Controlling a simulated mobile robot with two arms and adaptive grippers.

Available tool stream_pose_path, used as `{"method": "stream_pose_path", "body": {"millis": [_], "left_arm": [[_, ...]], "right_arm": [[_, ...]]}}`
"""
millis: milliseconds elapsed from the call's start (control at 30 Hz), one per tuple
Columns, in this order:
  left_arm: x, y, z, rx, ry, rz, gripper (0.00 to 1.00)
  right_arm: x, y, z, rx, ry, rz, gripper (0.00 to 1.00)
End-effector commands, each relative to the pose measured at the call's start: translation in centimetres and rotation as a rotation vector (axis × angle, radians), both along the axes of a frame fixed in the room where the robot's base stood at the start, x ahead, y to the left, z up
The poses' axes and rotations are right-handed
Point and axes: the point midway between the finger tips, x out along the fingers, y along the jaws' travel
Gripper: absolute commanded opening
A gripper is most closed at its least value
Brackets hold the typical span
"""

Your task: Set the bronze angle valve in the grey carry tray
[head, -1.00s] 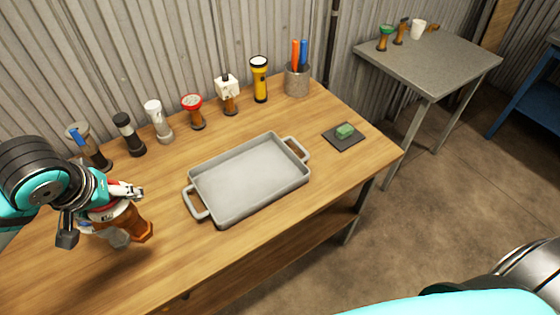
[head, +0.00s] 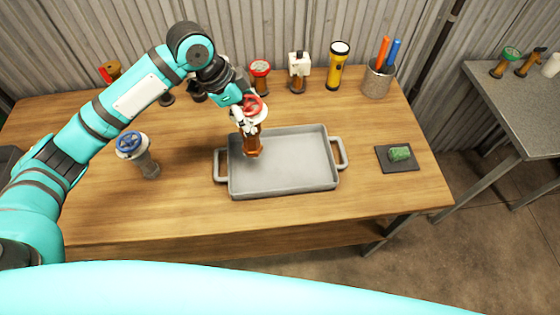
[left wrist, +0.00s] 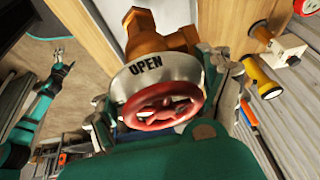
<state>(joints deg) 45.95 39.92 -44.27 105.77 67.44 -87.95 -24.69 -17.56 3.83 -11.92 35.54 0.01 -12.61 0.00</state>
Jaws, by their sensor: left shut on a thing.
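My left gripper (head: 241,122) is shut on the bronze angle valve (head: 253,144), which has a red handwheel and a pale collar. In the head view the valve is upright over the left part of the grey carry tray (head: 285,186); I cannot tell whether its lower end touches the tray floor. In the left wrist view the fingers are on both sides of the collar, marked OPEN, with the red handwheel (left wrist: 158,106) facing the camera. The tray looks empty otherwise. My right gripper (left wrist: 62,60) shows small at the left of the wrist view, away from the valve.
A grey valve with a blue handwheel (head: 148,164) stands left of the tray. A red-topped valve (head: 260,78), a white-boxed valve (head: 298,72), a yellow torch (head: 336,68) and a pen cup (head: 378,80) stand behind. A green block lies on a dark pad (head: 399,166) at right.

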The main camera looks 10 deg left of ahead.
Motion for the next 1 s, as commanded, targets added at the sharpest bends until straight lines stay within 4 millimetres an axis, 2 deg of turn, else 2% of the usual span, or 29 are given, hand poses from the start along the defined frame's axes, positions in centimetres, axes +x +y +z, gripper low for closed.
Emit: {"method": "stream_pose_path", "body": {"millis": [167, 300, 500, 600, 667, 767, 1000], "left_arm": [[-3.4, -1.2, -2.2, 0.024, -0.020, -0.014, 0.21], [-7.7, -2.5, -3.9, 0.035, -0.043, -0.009, 0.21], [-12.8, -3.9, -5.0, 0.020, -0.067, 0.001, 0.21], [-14.2, -4.2, -5.1, 0.011, -0.072, 0.003, 0.21], [-14.2, -4.2, -5.1, 0.009, -0.073, 0.008, 0.21], [-13.0, -3.7, -5.1, 0.009, -0.073, 0.013, 0.21], [-7.1, -2.1, -5.5, 0.008, -0.073, 0.014, 0.21]], "right_arm": [[0.2, -1.0, -1.5, -0.013, -0.003, -0.002, 0.88], [0.6, -1.7, -2.8, -0.021, -0.007, -0.006, 0.88], [0.6, -1.9, -4.0, -0.022, -0.008, -0.006, 0.88], [0.6, -1.8, -4.3, -0.022, -0.008, -0.006, 0.88], [0.6, -1.8, -4.2, -0.021, -0.008, -0.005, 0.88], [0.6, -1.7, -3.9, -0.021, -0.008, -0.004, 0.88], [0.6, -0.9, -3.0, -0.010, -0.007, -0.003, 0.88]]}}
